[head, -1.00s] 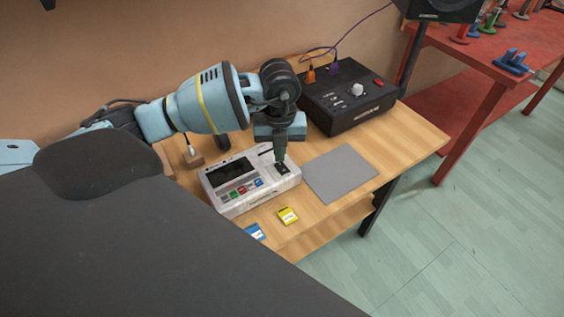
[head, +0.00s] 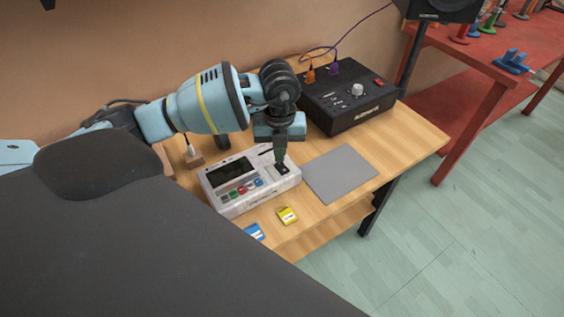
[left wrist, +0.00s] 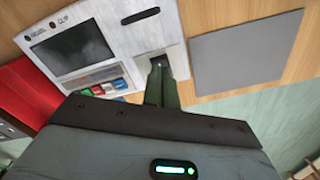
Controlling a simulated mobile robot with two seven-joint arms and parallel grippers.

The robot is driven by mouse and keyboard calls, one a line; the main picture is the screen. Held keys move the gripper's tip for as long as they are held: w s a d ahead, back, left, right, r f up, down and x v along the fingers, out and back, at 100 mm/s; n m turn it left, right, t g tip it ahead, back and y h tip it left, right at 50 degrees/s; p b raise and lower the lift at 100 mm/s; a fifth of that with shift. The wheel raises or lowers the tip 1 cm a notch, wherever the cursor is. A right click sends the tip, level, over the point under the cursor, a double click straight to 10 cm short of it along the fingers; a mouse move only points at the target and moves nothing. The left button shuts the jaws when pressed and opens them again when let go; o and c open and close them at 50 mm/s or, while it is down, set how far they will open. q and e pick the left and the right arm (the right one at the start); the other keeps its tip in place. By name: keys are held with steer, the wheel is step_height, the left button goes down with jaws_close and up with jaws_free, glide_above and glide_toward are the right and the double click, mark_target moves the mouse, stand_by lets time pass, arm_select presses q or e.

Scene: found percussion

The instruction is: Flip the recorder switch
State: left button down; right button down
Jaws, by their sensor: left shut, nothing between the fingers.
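The recorder (head: 228,201) is a pale grey-white box on the wooden table, with a dark screen and a row of coloured buttons. It also shows in the left wrist view (left wrist: 90,76). My right gripper is not in view.
A black box with knobs and a red button (head: 352,98) stands behind on the right. A grey mat (head: 340,174) lies right of the recorder. Yellow (head: 288,215) and blue (head: 254,231) cards lie in front. A red table (head: 440,50) stands at the right.

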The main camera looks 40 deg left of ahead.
arm_select(q)
steer(key=shift+f+b, duration=0.3)
steer(key=shift+f, duration=0.65)
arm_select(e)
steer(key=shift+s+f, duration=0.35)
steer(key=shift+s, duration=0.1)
arm_select(q)
steer(key=shift+r, duration=0.1)
